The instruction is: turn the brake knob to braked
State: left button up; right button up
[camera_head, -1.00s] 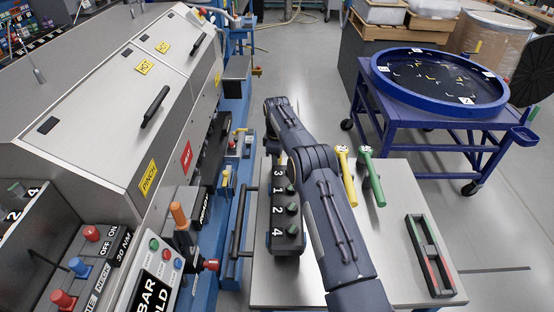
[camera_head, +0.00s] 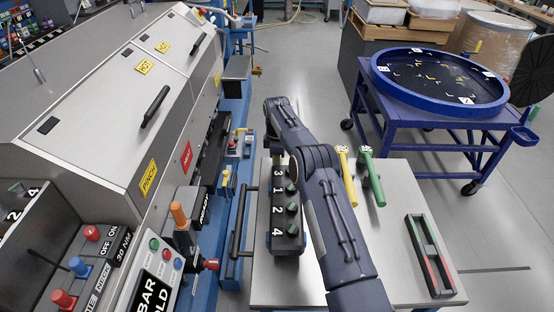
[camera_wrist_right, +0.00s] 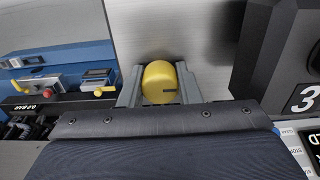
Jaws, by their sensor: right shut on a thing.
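A rounded yellow knob (camera_wrist_right: 158,78) with a short dark mark on its face shows in the right wrist view. My right gripper (camera_wrist_right: 159,90) is shut on it, with one grey finger on each side. In the head view my right arm reaches in from the bottom and bends down past the far end of the numbered box. There the arm hides the knob and the fingertips. My left gripper is in neither view.
The dark numbered box (camera_head: 286,238) with several green knobs stands close beside the gripper on the grey table (camera_head: 390,240). Yellow (camera_head: 347,178) and green (camera_head: 372,180) handled tools and a slotted dark frame (camera_head: 432,256) lie to the right. The grey machine (camera_head: 100,105) stands on the left.

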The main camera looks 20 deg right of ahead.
jog(key=o, duration=1)
jog(key=shift+r, duration=0.1)
notch_tip(320, 180, up, 7)
jog(key=shift+r, duration=0.35)
